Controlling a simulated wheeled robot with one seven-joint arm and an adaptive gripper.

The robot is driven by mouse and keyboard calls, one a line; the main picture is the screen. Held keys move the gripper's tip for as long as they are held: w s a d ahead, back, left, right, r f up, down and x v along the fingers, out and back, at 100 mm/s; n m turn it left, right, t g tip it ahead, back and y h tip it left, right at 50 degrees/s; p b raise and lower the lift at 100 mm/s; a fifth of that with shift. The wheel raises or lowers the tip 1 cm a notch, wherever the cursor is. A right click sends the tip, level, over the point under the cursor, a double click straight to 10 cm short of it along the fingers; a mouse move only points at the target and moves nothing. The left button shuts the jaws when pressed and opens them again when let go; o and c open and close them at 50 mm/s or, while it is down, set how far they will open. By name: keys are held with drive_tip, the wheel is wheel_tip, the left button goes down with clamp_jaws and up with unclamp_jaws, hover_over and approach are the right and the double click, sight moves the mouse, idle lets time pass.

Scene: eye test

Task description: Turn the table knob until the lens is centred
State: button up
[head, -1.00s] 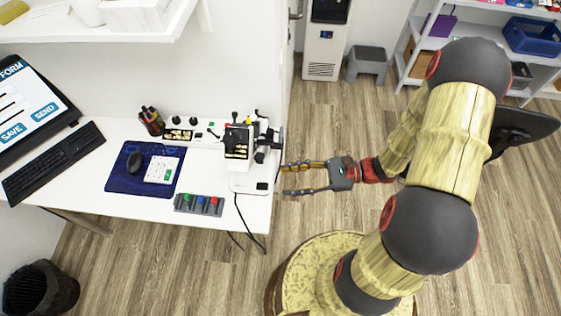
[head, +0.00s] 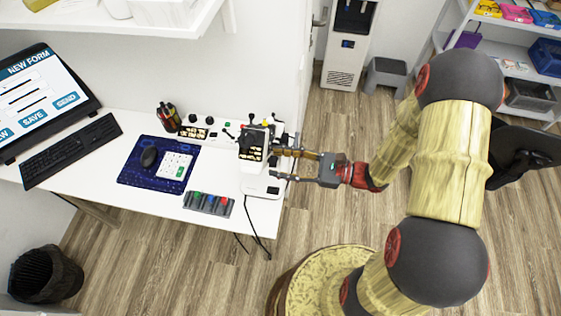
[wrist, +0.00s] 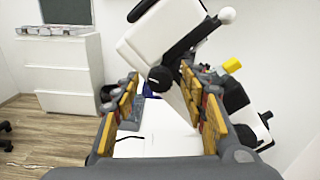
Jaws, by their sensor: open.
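The white and black eye-test device (head: 252,150) stands at the right end of the white desk. In the wrist view, its tilted white body (wrist: 170,38) fills the upper middle. A round dark knob (wrist: 160,79) sits on its lower end and appears between my fingers in that view. My gripper (head: 280,163) is open at the device's right side, its fingers pointing left. It also shows in the wrist view (wrist: 160,92), with nothing held. I cannot tell whether the fingers touch the knob. The lens is not clearly visible.
A tray of coloured items (head: 209,203), a mouse pad (head: 132,175), a keyboard (head: 70,150) and a monitor (head: 45,100) are on the desk. A black cable (head: 250,228) hangs over the front edge. A grey stool (head: 386,76) stands behind, with open floor around it.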

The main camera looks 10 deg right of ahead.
drive_tip(key=shift+a, duration=0.1)
drive_tip(key=shift+c, duration=0.8)
clamp_jaws()
